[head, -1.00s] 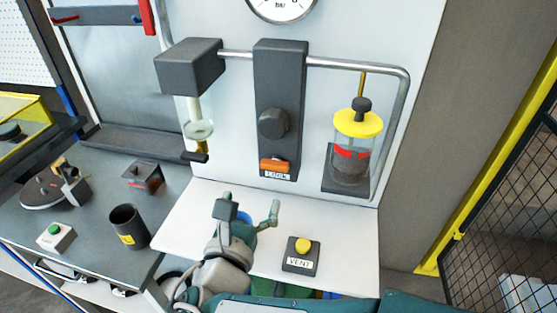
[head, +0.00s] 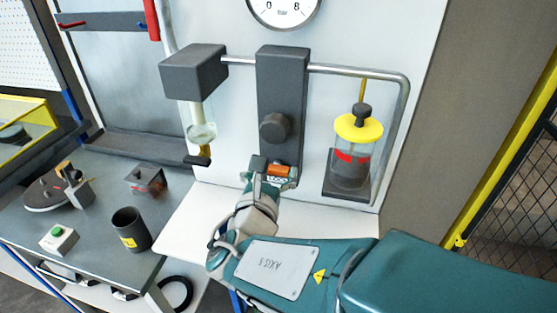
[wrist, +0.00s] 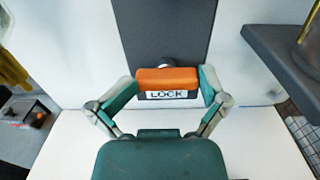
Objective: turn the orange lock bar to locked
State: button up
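The orange lock bar (head: 279,170) sits at the foot of the dark upright panel (head: 282,95) and lies level. In the wrist view the orange lock bar (wrist: 168,78) is just above a white label reading LOCK (wrist: 167,95). My gripper (wrist: 170,82) is spread open around the bar, one finger beside each end. The left fingertip is very close to the bar's left end; whether it touches is unclear. In the head view my gripper (head: 272,174) partly covers the label.
A dark round knob (head: 274,127) is above the bar. A yellow-capped clear jar (head: 352,150) stands on a bracket at right, under a bent metal pipe (head: 395,120). A glass piece (head: 201,134) hangs at left. A dark cup (head: 130,228) stands on the side bench.

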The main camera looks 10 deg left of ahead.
jog(key=shift+w+d+f, duration=0.15)
jog(key=shift+d+f, duration=0.05)
jog(key=shift+d, duration=0.05)
jog(key=c, duration=0.4)
jog(key=shift+o, duration=0.2)
